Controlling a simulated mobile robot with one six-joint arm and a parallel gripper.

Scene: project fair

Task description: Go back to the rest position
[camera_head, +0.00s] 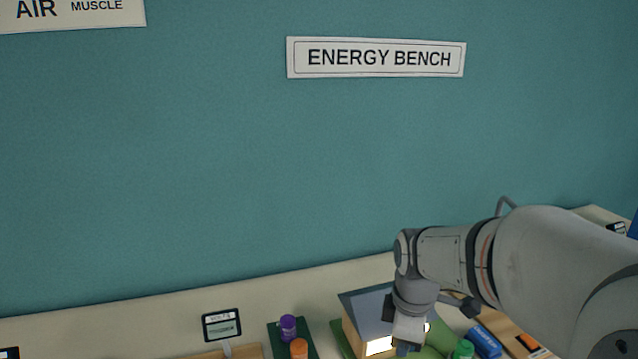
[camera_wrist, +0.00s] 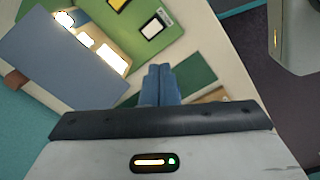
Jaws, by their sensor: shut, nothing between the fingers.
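My gripper shows in the wrist view (camera_wrist: 160,84), with its two blue-grey fingers pressed together and nothing between them. In the head view my arm reaches in from the right and its end hangs over the bench, in front of a small model house (camera_head: 372,310) with a grey roof and a lit window. The fingertips are hard to make out in the head view. The wrist view shows the model house (camera_wrist: 65,60) at the left, apart from the fingers, with lit windows.
A meter (camera_head: 221,325) stands on the bench (camera_head: 150,318). A purple-topped item (camera_head: 288,326) and an orange-topped item (camera_head: 299,348) stand by a dark green board. A green-capped item (camera_head: 464,349) and a blue block (camera_head: 485,342) lie near my arm. The teal wall (camera_head: 200,170) rises behind.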

